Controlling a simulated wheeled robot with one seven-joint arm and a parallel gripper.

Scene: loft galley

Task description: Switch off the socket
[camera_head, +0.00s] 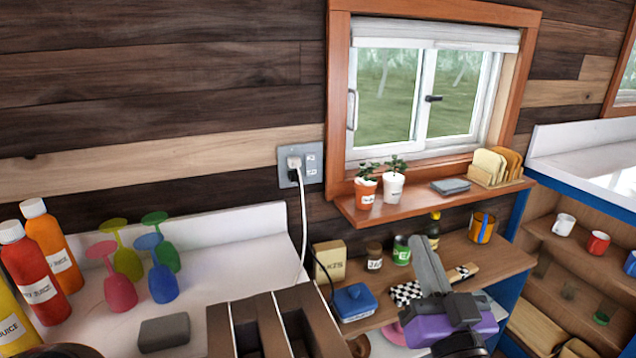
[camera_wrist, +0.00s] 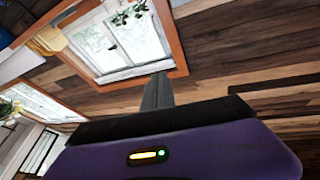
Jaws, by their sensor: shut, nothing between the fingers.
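The socket (camera_head: 299,165) is a grey plate on the wooden wall, left of the window. A white plug (camera_head: 294,162) sits in its left half, and a white cord hangs down from it. Small pale switches (camera_head: 311,164) show on its right half, too small to tell their position. My gripper (camera_head: 419,243) is in front of the lower shelf, right of and below the socket in the picture, and apart from it. Its grey fingers are together and empty. In the wrist view the shut fingers (camera_wrist: 160,78) point toward the window; the socket is not seen there.
A window ledge (camera_head: 430,204) with two potted plants (camera_head: 380,183) juts out right of the socket. Wine glasses (camera_head: 140,262) and juice bottles (camera_head: 45,255) stand on the counter at left. Jars, a box (camera_head: 329,260) and a blue device (camera_head: 354,302) sit below the ledge.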

